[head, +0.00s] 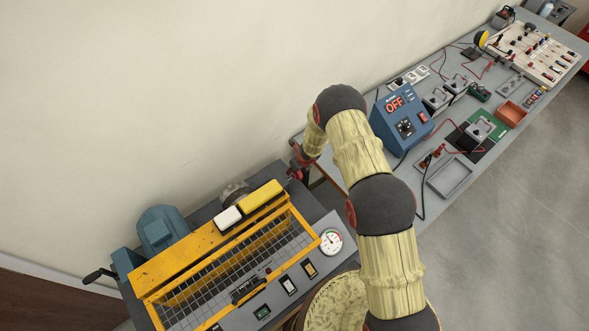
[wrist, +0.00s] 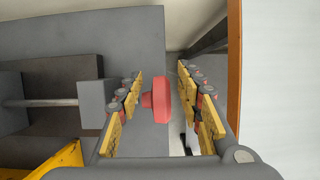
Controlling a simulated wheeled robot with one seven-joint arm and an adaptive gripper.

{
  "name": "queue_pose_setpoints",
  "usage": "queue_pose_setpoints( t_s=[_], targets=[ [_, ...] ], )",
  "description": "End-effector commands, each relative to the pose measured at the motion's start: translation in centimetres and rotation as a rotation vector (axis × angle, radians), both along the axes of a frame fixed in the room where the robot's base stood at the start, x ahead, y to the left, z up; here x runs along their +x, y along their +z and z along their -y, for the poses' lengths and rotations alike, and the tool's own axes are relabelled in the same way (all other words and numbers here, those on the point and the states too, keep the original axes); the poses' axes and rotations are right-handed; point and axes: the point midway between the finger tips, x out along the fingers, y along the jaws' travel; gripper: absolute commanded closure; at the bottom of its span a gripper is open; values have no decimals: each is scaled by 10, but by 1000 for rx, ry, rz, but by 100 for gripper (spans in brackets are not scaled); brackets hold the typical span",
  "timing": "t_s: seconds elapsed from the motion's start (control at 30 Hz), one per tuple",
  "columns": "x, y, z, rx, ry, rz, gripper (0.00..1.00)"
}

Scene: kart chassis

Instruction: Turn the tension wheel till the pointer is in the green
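The tension wheel appears as a red knob (wrist: 157,100) in the wrist view, mounted at the end of a grey housing. My gripper (wrist: 160,88) is open, with one finger on each side of the knob. A gap shows between the knob and the right finger; the left finger is very near it, and I cannot tell whether they touch. In the head view my gripper (head: 298,163) is small and partly hidden at the machine's far right end. The round white gauge (head: 331,241) is on the machine's front right corner. Its pointer is too small to read against the coloured marks.
The machine has a yellow guard frame (head: 190,258) over a grid, a blue motor (head: 160,228) and several front switches. A grey workbench (head: 400,165) on the right holds a blue power unit (head: 400,116) and electrical parts. The wall is close behind. Grey floor (head: 500,240) lies free at right.

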Motion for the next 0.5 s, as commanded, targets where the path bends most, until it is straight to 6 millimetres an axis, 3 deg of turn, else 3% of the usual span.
queue_pose_setpoints(
  t_s=[0.27,0.5],
  targets=[
    [-1,4,1,1,0,1,64],
    [-9,34,7,1,-1,2,64]
  ],
)
